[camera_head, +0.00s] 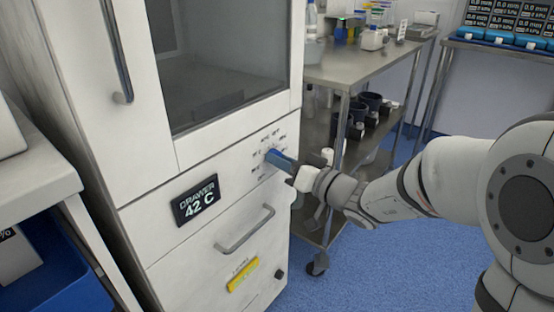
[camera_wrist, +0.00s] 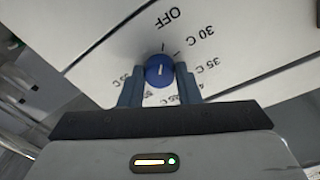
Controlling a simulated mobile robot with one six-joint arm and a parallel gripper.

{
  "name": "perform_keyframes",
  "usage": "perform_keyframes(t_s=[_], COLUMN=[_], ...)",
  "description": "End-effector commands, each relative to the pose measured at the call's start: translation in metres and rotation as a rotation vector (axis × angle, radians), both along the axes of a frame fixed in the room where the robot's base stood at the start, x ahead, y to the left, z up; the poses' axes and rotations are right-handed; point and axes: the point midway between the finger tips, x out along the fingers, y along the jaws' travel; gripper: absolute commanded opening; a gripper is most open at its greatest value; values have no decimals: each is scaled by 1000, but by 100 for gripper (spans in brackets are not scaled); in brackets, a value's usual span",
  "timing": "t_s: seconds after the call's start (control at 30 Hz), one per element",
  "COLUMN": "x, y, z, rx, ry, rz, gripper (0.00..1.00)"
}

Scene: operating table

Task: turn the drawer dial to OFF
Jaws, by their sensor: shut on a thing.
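The drawer dial (camera_wrist: 158,72) is a round blue knob with a short white line, on the white cabinet front. In the wrist view its line runs roughly up the picture, near the tick below the OFF label (camera_wrist: 171,17); which setting it marks exactly, I cannot tell. The 30 C and 35 C labels lie to the right of OFF. My gripper (camera_wrist: 160,76) is shut on the dial, one finger on each side. In the head view my gripper (camera_head: 281,161) is at the dial panel and mostly hides the knob.
The drawer display (camera_head: 196,200) reads 42 C. Below the dial are the drawer handle (camera_head: 246,231) and a yellow label (camera_head: 242,275). A steel cart (camera_head: 335,73) with bottles and dark cups stands right behind my gripper. Blue floor (camera_head: 375,265) is open at the lower right.

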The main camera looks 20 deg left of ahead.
Motion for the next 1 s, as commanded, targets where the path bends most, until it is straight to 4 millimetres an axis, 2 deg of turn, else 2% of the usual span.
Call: perform_keyframes(t_s=[0.47,0.5,0.77,1.0], x=[3,3,2,0], y=[-2,-2,-1,-1], z=[-2,-2,-2,-1], rx=[-8,-8,-7,-7], ry=[-9,-8,-10,-11], rz=[-12,-12,-6,-3], gripper=[7,31,51,51])
